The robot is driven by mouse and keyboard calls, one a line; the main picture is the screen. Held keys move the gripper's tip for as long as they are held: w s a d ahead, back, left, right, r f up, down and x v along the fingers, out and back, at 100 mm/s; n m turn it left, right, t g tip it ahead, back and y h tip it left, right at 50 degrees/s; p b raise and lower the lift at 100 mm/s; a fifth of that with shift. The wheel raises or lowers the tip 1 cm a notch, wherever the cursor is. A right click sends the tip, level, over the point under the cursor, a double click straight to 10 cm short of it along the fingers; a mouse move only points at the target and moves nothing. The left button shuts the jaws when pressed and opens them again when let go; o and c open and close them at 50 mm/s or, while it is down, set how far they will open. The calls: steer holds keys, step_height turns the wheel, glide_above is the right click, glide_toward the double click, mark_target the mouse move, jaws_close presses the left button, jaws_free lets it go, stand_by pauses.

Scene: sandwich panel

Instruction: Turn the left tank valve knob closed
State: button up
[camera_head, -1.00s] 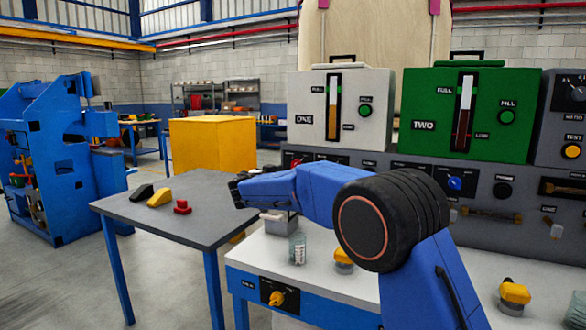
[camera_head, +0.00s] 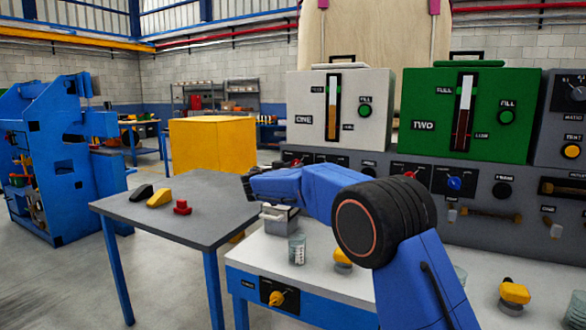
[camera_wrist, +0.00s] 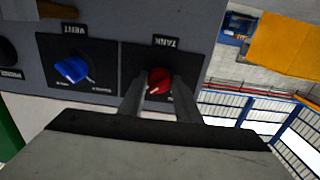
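The red tank valve knob (camera_wrist: 158,79) sits on a black plate labelled TANK in the wrist view, which is upside down. A white mark on it points toward the lower left of that picture. My gripper (camera_wrist: 158,92) has its two grey fingers apart, one on each side of the knob; I cannot tell whether they touch it. In the head view the wrist end of my arm reaches left of the grey console (camera_head: 480,215), and my fingers cannot be made out there. The left station stands under the white tank ONE (camera_head: 350,110).
A blue vent knob (camera_wrist: 72,69) is beside the tank knob in the wrist view. The green tank TWO (camera_head: 470,110) has its own red knob (camera_head: 410,174) and blue knob (camera_head: 454,183). A beaker (camera_head: 297,250) and a grey container (camera_head: 279,220) stand on the white bench below my arm.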

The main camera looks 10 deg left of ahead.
steer(key=shift+n, duration=8.9)
steer(key=o, duration=1.1)
steer(key=shift+c, duration=0.2)
steer(key=shift+s, duration=0.1)
steer(key=v, duration=1.7)
steer(key=shift+s, duration=0.15)
